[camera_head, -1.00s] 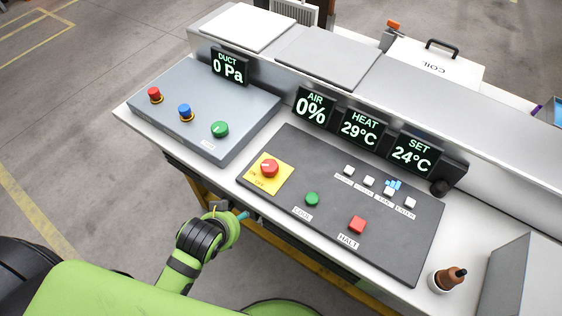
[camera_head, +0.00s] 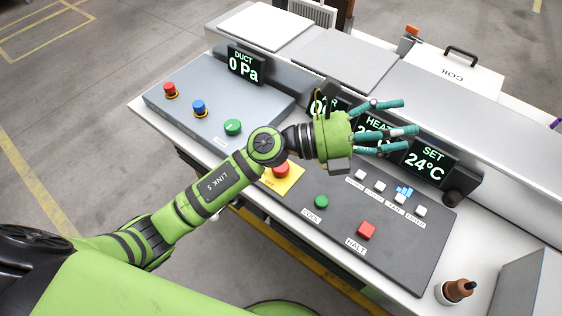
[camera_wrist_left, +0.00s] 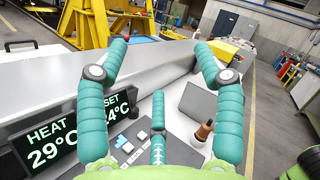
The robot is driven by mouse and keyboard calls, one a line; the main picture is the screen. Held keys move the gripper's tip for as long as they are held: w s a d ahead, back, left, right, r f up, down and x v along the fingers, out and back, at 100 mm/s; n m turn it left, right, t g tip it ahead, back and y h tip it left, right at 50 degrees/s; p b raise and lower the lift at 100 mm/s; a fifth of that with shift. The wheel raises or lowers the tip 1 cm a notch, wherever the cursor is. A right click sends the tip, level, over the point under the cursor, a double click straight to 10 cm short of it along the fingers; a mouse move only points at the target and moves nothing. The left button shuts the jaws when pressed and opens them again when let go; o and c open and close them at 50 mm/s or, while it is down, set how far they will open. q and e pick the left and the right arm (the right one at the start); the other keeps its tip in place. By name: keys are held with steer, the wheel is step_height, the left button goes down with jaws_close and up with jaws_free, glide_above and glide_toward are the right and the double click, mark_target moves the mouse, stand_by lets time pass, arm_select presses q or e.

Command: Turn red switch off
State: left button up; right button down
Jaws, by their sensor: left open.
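The red switch (camera_head: 281,169) is a round red knob on a yellow plate (camera_head: 291,184) on the dark control panel (camera_head: 330,249). My left forearm and wrist pass over it and hide part of the knob and plate. My left gripper (camera_head: 392,128) is open and empty, raised above the panel in front of the HEAT display, to the right of the switch. Its teal fingers are spread; they also show in the left wrist view (camera_wrist_left: 160,75). My right gripper is in neither view.
A grey box with red, blue and green knobs (camera_head: 232,127) stands at the left. A green COOL button (camera_head: 321,202), a red HALT button (camera_head: 367,230) and several white keys (camera_head: 380,187) share the panel. A brown bottle (camera_head: 456,291) stands at the right front.

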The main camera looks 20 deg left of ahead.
arm_select(q)
step_height(320, 180, down, 4)
steer(key=s+d+m+g+y, duration=0.2)
steer(key=m+g, duration=0.3)
steer(key=m+g+y, duration=0.2)
steer(key=m+y, duration=0.5)
steer(key=y, duration=1)
glide_above(280, 168)
steer(key=f, duration=1.3)
steer(key=shift+w+d+f, duration=0.25)
steer(key=shift+w+f, duration=0.1)
steer(key=shift+w, duration=0.05)
steer(key=shift+a+f, duration=0.15)
steer(key=shift+a, duration=0.15)
step_height(280, 168, down, 6)
steer(key=shift+r+p, duration=0.2)
steer(key=shift+p, duration=0.75)
steer(key=shift+f, duration=0.55)
steer(key=c, duration=1.1)
